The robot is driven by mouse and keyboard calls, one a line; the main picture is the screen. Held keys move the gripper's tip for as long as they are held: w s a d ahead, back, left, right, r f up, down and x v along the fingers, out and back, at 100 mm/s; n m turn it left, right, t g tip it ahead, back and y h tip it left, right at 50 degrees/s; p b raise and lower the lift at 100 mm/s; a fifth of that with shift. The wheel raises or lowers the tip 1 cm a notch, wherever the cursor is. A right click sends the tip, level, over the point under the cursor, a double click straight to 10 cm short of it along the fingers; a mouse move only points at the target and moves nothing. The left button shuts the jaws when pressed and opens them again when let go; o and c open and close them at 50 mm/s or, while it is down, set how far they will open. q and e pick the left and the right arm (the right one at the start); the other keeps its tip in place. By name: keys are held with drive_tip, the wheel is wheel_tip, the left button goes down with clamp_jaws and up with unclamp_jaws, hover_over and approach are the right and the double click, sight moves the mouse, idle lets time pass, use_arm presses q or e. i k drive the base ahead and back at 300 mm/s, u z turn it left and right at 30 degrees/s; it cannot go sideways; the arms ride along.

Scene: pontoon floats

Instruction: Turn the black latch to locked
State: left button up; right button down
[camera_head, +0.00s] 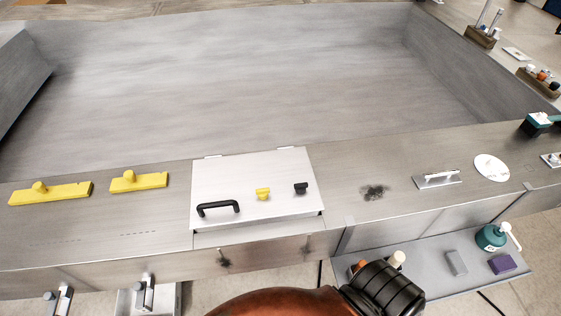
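The black latch (301,188) is a small dark knob on the right part of a white hatch lid (240,180). A similar yellow latch (263,194) is to its left, and a black bar handle (218,208) is near the lid's front left corner. The lid lies flat and looks closed, with hinges at its back edge. The black latch is too small to tell its locked or unlocked position. Nothing touches it. Neither gripper can be made out; only an orange-brown and black part of my own body shows at the bottom edge.
Yellow float-shaped blocks (50,193) lie left of the lid. A lower grey shelf (430,262) holds a teal bottle (491,236) and a purple block (502,263).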

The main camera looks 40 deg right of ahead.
sight(300, 188)
drive_tip(key=z, duration=1.8)
drive_tip(key=i, duration=0.2)
drive_tip(key=u, duration=0.3)
